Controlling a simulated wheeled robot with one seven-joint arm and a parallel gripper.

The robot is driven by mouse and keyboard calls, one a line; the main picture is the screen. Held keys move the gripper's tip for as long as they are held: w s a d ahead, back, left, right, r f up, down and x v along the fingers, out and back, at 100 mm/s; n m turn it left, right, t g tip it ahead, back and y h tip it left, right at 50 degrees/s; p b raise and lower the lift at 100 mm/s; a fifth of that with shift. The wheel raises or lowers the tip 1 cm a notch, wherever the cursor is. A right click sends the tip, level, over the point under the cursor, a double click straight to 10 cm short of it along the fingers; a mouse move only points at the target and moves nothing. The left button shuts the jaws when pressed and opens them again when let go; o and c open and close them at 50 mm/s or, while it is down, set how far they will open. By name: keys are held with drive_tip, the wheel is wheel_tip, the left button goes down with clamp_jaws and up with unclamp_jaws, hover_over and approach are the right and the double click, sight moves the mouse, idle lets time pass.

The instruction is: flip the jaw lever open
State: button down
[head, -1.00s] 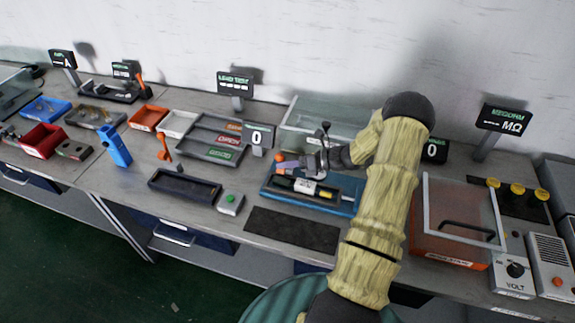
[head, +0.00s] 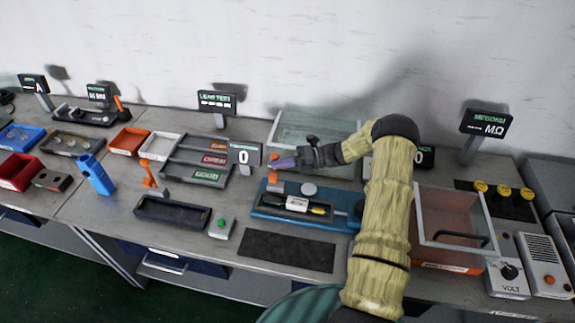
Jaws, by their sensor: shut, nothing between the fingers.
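My gripper (head: 281,163) is at the end of the arm, above the left end of a blue fixture (head: 335,223). Its purplish fingers look closed and hold nothing. An orange upright piece (head: 274,175) stands at the fixture's left end, just below and left of the fingertips; it may be the jaw lever. I cannot tell whether the fingers touch it. A white and dark part with a yellow end (head: 300,203) lies along the fixture. A round grey disc (head: 309,188) sits behind that part. My forearm covers the fixture's right end.
A clear box (head: 318,127) stands behind the fixture. In front lie a dark mat (head: 287,250) and a green-button box (head: 222,228). A clear-lidded orange box (head: 447,235) is on the right.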

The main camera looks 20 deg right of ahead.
drive_tip(key=shift+w+d+r, duration=0.15)
drive_tip(key=shift+d, duration=0.05)
idle(0.4)
